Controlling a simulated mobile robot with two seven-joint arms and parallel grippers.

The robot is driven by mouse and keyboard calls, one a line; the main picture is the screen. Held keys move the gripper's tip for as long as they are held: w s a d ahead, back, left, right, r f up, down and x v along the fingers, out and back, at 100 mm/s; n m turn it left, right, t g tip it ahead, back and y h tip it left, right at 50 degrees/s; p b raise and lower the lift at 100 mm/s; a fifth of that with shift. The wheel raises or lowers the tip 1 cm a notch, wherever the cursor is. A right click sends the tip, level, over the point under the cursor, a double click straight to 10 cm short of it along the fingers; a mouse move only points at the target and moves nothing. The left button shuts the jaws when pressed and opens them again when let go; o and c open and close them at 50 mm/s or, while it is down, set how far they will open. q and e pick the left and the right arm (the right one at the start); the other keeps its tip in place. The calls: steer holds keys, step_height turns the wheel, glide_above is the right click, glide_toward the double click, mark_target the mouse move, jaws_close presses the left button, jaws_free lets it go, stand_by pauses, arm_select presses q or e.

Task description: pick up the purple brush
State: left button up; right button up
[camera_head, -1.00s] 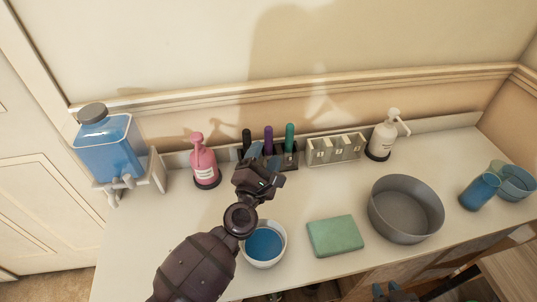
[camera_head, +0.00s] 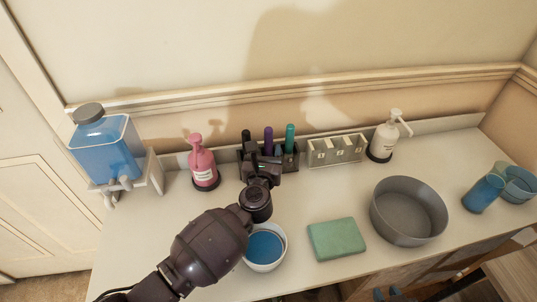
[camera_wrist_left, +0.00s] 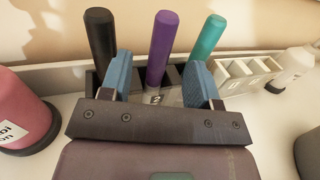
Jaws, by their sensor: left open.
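The purple brush (camera_head: 268,141) stands upright in a dark holder (camera_head: 290,161) at the back of the counter, between a black brush (camera_head: 246,137) and a teal brush (camera_head: 290,138). My left gripper (camera_head: 262,157) is open in front of the holder. In the left wrist view, the purple brush (camera_wrist_left: 162,48) rises between the two blue fingertips (camera_wrist_left: 158,78), with space on both sides; its lower end is partly hidden. I cannot tell how deep the fingers reach around it. My right gripper (camera_head: 387,292) shows at the bottom edge, its blue fingertips apart.
A pink pump bottle (camera_head: 202,165) stands left of the holder, and a numbered compartment rack (camera_head: 336,150) right of it. A blue-filled bowl (camera_head: 265,247) sits beside my left arm. A green block (camera_head: 336,239) and grey basin (camera_head: 408,211) lie further right.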

mark_target(268, 140)
arm_select(q)
steer(key=shift+w+d+r, duration=0.15)
steer(key=shift+w+d, duration=0.05)
steer(key=shift+w, duration=1.15)
steer(key=shift+w+d+r, duration=0.1)
steer(key=shift+w+d, duration=0.1)
steer(key=shift+w, duration=1.15)
steer(key=c, duration=1)
steer(key=shift+o, duration=0.2)
